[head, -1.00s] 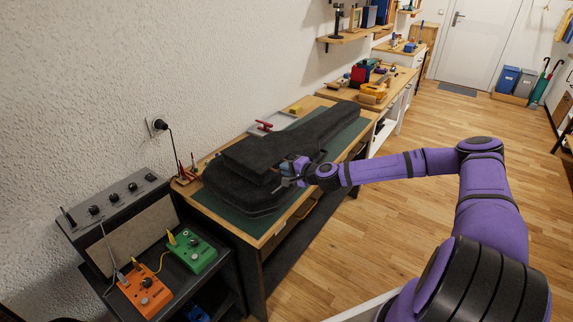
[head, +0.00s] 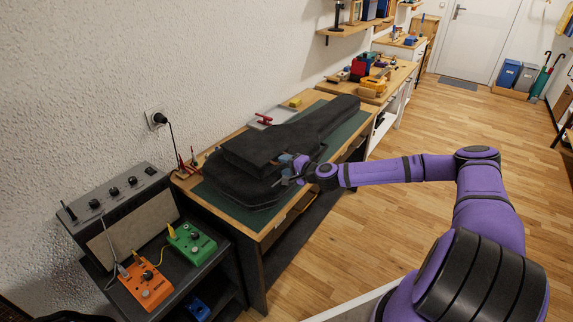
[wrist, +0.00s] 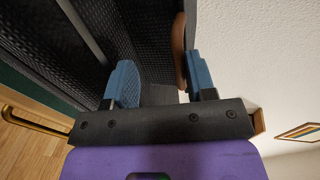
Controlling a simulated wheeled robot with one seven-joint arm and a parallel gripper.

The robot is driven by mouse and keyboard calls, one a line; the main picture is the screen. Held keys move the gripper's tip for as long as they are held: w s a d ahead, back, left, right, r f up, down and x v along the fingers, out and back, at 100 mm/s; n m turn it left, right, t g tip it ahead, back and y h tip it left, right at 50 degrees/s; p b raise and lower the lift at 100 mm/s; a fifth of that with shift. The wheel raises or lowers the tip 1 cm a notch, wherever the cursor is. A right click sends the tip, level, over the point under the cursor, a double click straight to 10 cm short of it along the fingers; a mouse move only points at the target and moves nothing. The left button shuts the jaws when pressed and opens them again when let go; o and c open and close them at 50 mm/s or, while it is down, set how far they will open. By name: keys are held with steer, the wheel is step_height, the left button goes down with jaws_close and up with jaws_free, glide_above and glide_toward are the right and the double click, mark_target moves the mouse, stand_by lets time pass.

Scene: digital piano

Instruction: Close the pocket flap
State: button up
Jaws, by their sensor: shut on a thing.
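A black instrument case (head: 242,181) lies on a green mat on the bench in the head view. A raised dark pocket with its flap (head: 262,148) is on top of it; the flap's exact angle is hard to tell. My gripper (head: 291,166) is at the pocket's right side. In the wrist view my gripper (wrist: 158,84) has its two blue fingers on either side of dark material, which I take to be the flap (wrist: 157,95). A brown tab (wrist: 180,50) lies against the right finger. The fingers hide part of the hold.
The green mat (head: 343,133) covers much of the bench. A red-handled tool (head: 264,120) and a yellow block (head: 295,102) lie behind the case. An amplifier (head: 120,215) with orange and green pedals stands at the lower left. The floor right of the bench is clear.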

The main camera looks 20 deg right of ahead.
steer(key=shift+s+f, duration=0.1)
steer(key=shift+f, duration=0.1)
steer(key=v, duration=1)
steer(key=shift+s+d+r, duration=0.2)
steer(key=shift+r, duration=0.1)
